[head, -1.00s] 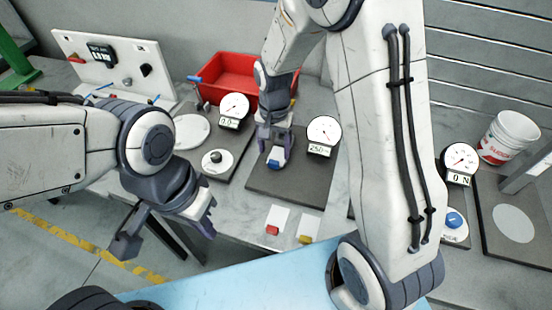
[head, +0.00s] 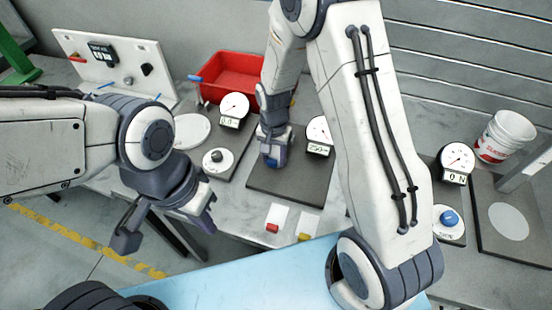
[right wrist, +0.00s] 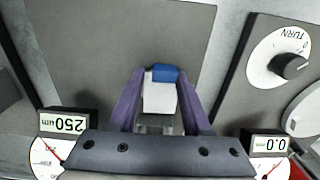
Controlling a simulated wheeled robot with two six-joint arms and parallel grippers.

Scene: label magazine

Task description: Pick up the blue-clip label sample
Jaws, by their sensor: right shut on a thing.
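The blue-clip label sample is a white card with a blue clip (right wrist: 165,74). In the right wrist view it sits between the two purple fingers of my right gripper (right wrist: 160,88), which is shut on it. In the head view the blue clip (head: 272,163) shows just below my right gripper (head: 273,148), over the left part of a dark grey plate (head: 300,190). I cannot tell how far the sample is above the plate. My left gripper (head: 167,236) is open and empty, left of the table's front edge.
A red-clip label (head: 276,215) and a yellow-clip label (head: 308,224) lie in front of the plate. Dial gauges (head: 234,105) stand behind, near a red bin (head: 240,76). A white bucket (head: 505,135) stands at the right. The plate's front part is clear.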

